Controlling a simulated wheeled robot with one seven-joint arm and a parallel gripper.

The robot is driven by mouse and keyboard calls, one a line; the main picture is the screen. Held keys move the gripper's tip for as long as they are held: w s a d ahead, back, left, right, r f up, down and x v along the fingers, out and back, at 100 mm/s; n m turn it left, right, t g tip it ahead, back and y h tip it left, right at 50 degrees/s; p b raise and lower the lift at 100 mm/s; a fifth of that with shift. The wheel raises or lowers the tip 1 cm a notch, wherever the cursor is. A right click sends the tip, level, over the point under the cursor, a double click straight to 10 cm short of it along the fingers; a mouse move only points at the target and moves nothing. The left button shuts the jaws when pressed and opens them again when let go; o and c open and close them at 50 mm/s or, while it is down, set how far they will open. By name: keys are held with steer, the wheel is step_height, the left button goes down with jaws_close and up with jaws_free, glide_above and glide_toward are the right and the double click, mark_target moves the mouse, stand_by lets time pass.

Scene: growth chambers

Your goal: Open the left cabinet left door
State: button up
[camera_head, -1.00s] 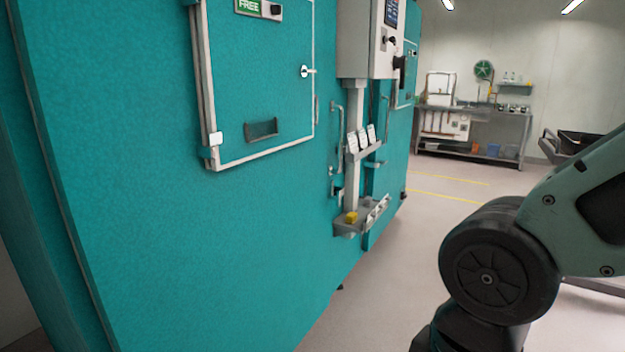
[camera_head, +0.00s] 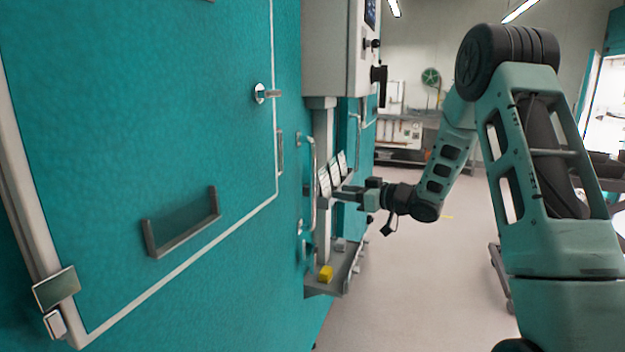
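The large teal cabinet door (camera_head: 110,110) fills the left of the view and looks shut. A vertical metal bar handle (camera_head: 313,190) stands near its right edge. My arm reaches in from the right. My gripper (camera_head: 340,193) points left toward this handle, a little to its right in the picture. I cannot tell whether its fingers touch the handle or stay apart. The fingers are small, seen from the side and partly overlap the white items behind, so their opening is unclear.
A framed inset panel has a latch (camera_head: 265,93) and a pull (camera_head: 183,225). The floor (camera_head: 430,290) beside the cabinet is clear.

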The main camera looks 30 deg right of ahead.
steer(key=s+d+y, duration=0.2)
steer(key=s+d, duration=0.1)
steer(key=d, duration=0.2)
steer(key=p+x, duration=0.4)
steer(key=x, duration=1.3)
steer(key=shift+w+r+n+t+p, duration=0.25)
steer(key=shift+r+n+t+p, duration=0.05)
steer(key=shift+p, duration=0.05)
steer(key=shift+d, duration=0.15)
jaws_close()
steer(key=shift+d, duration=0.1)
